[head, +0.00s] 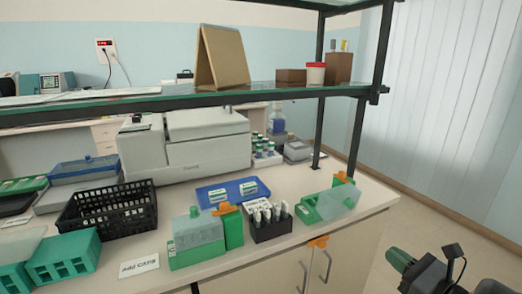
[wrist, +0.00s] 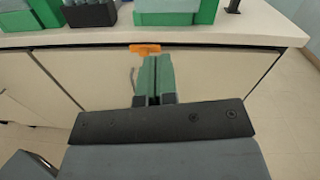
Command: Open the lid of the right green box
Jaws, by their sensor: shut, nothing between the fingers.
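The right green box (head: 309,212) stands near the right front corner of the counter, with a translucent grey-green lid (head: 338,202) over it; whether the lid is fully shut is unclear. Its lower part shows at the top of the wrist view (wrist: 205,14). An orange piece (head: 343,179) is at its back. Another orange piece (head: 318,241) is at the counter's front edge, also in the wrist view (wrist: 145,48). My gripper (head: 398,260) has green fingers, shut and empty. It is off the counter, right of and apart from the box; the fingers also show in the wrist view (wrist: 155,72).
A similar green box (head: 196,258) with an orange piece stands left, beside a black rack of tubes (head: 270,228). A black basket (head: 108,211) and blue tray (head: 226,192) lie farther back. A shelf post (head: 353,139) rises behind the right box. Open floor lies right of the counter.

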